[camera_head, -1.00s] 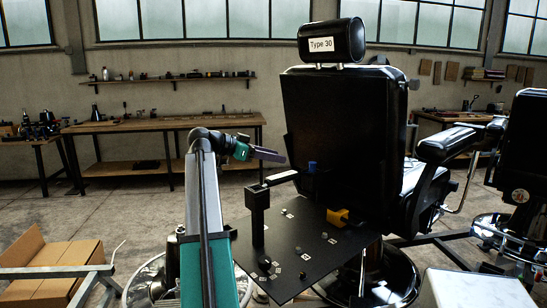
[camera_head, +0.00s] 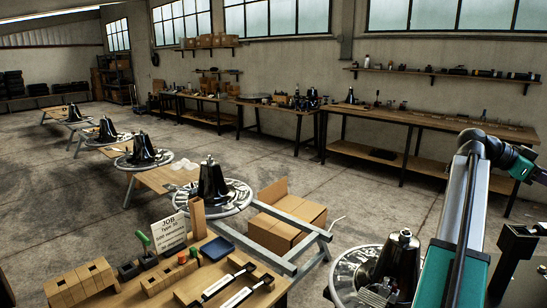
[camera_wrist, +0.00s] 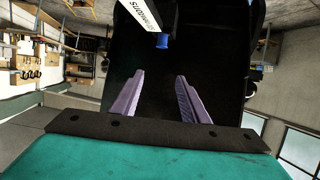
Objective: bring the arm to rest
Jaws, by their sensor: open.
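My gripper (camera_wrist: 160,76) is open and empty in the wrist view, its two purple-grey fingers apart. Beyond the fingers is a large black surface (camera_wrist: 160,90), seemingly the barber chair's back. A blue knob (camera_wrist: 163,41) and a white lettered strip (camera_wrist: 143,17) show above the fingertips. I cannot tell how far they are from the fingers. In the head view my arm rises at the right, and the gripper end is cut off by the right edge. The chair is outside the head view.
A wooden bench (camera_head: 130,293) at front left holds wooden blocks (camera_head: 82,283), tools and a job sign (camera_head: 168,233). A black post (camera_head: 514,252) stands right of my arm. A cardboard box (camera_head: 287,225) and a chair base (camera_head: 401,260) are left of it. Open floor lies behind.

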